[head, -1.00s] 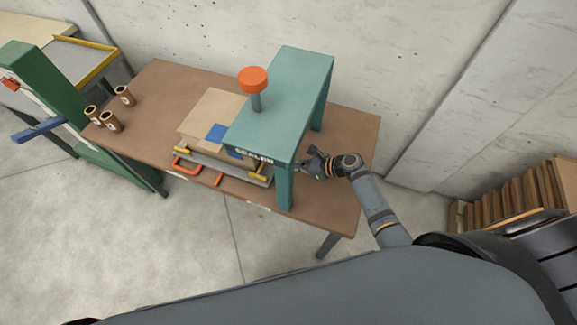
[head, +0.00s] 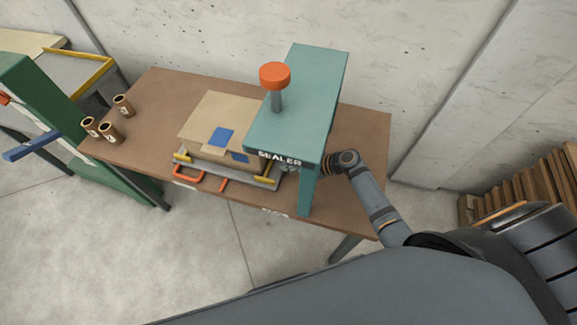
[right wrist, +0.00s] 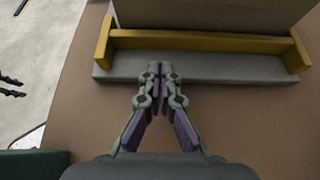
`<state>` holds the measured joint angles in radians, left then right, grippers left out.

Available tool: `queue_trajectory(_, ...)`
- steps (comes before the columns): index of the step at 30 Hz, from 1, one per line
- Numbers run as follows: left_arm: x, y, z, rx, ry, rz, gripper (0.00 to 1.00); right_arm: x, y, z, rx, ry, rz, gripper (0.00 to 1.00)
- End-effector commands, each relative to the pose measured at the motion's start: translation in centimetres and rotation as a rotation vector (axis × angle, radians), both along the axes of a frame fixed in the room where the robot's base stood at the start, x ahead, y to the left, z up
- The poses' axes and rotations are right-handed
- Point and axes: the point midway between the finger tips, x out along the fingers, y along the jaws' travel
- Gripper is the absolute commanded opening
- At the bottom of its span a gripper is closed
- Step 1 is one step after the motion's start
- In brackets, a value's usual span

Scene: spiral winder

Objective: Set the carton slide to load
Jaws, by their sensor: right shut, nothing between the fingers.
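The carton slide is a grey plate (right wrist: 215,68) with yellow rails (right wrist: 200,42). In the head view its yellow rail (head: 266,182) shows by the sealer. A tan carton (head: 207,118) with blue patches sits on it, its right part hidden by the teal sealer (head: 300,100). An orange handle (head: 187,174) shows at the table's front edge. My right gripper (right wrist: 160,72) is shut and empty, its tips at the slide's near edge; I cannot tell whether they touch. The sealer hides it in the head view. Dark finger-like shapes at the wrist view's left edge may be my left gripper.
A sealer leg (head: 306,190) stands in front of my right wrist. The brown table (head: 150,110) has several small cups (head: 123,105) at its left end. A green machine (head: 45,95) with a blue lever stands left. A concrete wall (head: 200,40) stands behind.

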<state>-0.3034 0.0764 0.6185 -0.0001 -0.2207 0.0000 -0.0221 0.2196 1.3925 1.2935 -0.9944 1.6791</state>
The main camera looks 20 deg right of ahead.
Motion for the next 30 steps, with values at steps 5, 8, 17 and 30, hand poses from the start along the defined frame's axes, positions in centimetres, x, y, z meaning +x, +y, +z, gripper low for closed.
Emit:
queue_trajectory(5, 0.3, 0.0, 0.5, 0.000, -0.005, 0.000, 0.40, 2.0, 2.9, 0.3, 0.006, -0.003, -0.002, 0.00)
queue_trajectory(8, 0.4, 0.1, 0.6, 0.001, -0.007, 0.000, 0.40, 3.4, 4.9, 0.2, 0.007, -0.002, -0.002, 0.00)
queue_trajectory(17, 0.5, 0.3, 0.6, 0.003, -0.007, -0.001, 0.40, 5.0, 7.5, 0.1, 0.001, -0.001, 0.000, 0.00)
queue_trajectory(30, 0.3, 0.5, 0.6, 0.006, -0.005, -0.002, 0.40, 5.0, 7.4, 0.1, 0.001, -0.001, 0.000, 0.00)
